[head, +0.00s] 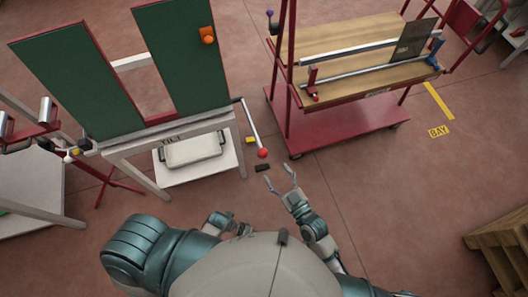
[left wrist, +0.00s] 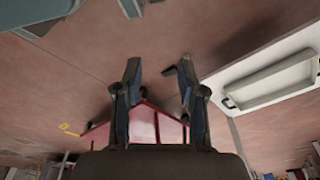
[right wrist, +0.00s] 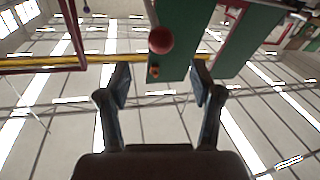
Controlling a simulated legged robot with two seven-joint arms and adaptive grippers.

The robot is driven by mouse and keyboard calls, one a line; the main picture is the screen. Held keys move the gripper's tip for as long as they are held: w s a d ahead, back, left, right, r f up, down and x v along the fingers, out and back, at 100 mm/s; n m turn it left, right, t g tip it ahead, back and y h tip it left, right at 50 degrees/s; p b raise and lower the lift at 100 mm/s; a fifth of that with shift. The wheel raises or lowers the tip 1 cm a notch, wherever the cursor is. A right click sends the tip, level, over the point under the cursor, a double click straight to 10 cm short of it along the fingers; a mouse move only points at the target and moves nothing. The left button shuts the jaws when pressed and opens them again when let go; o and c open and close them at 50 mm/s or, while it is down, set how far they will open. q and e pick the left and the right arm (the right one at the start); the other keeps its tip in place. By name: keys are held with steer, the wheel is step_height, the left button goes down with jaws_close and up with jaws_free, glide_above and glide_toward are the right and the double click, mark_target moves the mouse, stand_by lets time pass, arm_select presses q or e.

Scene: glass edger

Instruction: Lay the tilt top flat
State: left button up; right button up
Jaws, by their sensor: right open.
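The tilt top is two dark green panels (head: 75,80) (head: 187,55), standing steeply raised on a white frame marked TILT (head: 170,140). A lever with a red ball knob (head: 262,153) comes down from the frame's right side. My right gripper (head: 278,174) is open and empty, just below and right of the knob. In the right wrist view the red knob (right wrist: 161,40) shows ahead, beyond and between the open fingers (right wrist: 160,74), apart from them. My left gripper (left wrist: 158,74) is open and empty in the left wrist view; in the head view my body partly hides it.
A red cart (head: 340,127) with a wooden deck stands at the back right. A white tray (head: 193,150) sits on the shelf under the frame. An orange knob (head: 208,36) is on the right panel. A wooden pallet (head: 500,245) lies at the right.

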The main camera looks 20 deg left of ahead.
mark_target(263, 151)
steer(key=x, duration=0.9)
steer(key=shift+w+a, duration=0.3)
steer(key=shift+w, duration=0.05)
